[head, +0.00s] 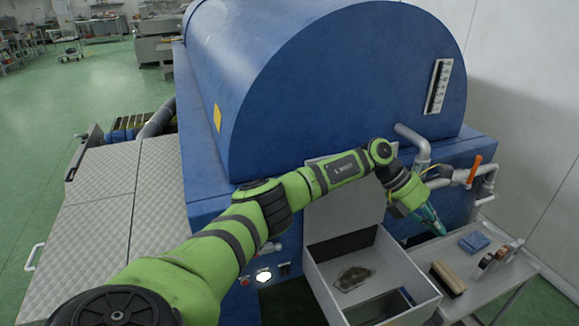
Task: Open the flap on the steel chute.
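The steel chute (322,291) is a light grey open-topped box at the front of the blue machine. A dark brownish patch lies inside it, and a dark opening shows at its lower right. A flat pale panel, apparently its flap (345,212), stands raised at the back of the box, against the machine. My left arm passes in front of the panel's upper part and hides some of it. My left gripper (431,220) is to the right of the panel, pointing down and right, apart from it. Its fingers look close together, but their gap is unclear. My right gripper is not in view.
A side table (500,285) at the right holds a blue block (474,242), a wooden brush (448,278) and small round items. Pipes with an orange-handled valve (474,169) stand behind it. The big blue machine (300,80) fills the middle. Green floor is free at the left.

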